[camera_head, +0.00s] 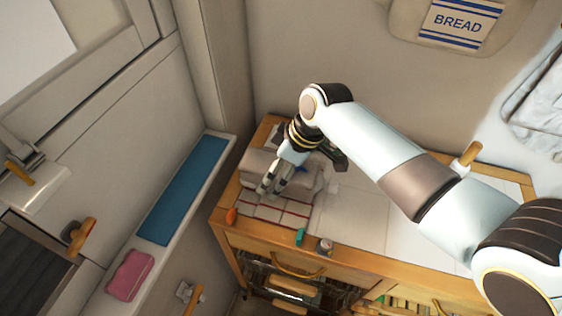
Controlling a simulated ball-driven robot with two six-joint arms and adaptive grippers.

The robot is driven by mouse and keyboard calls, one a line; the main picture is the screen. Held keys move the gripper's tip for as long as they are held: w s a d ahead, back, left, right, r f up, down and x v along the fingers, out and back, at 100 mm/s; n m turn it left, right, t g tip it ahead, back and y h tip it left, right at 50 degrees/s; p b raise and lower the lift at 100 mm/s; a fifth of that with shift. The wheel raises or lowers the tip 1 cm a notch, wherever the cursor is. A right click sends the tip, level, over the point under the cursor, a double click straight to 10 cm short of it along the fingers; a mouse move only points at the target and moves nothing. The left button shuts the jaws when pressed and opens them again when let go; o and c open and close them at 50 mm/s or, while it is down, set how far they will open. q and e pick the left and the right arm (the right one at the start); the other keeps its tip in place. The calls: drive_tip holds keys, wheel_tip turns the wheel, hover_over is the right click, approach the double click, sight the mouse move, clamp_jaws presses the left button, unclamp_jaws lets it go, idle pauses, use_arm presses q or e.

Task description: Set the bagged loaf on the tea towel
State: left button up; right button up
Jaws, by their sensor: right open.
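The bagged loaf (256,162) is a pale, beige-grey bundle at the left end of the wooden-edged counter. It lies at the back edge of the tea towel (287,217), which is pale with dark red stripes. I cannot tell how much of the loaf rests on the towel. My right gripper (268,190) points down in front of the loaf, its fingers apart and open over the towel. The gripper and wrist hide part of the loaf. I cannot tell whether the fingers touch it. My left gripper is not in view.
An orange item (231,215), a teal item (299,237) and a small jar (325,246) stand along the counter's front edge. A blue mat (185,190) and a pink sponge (130,275) lie on the left ledge. Bare counter (357,215) lies right of the towel, under my arm.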

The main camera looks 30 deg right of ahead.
drive_tip(key=v, duration=1.2)
drive_tip(key=shift+r+p, duration=0.1)
drive_tip(key=shift+p, duration=0.2)
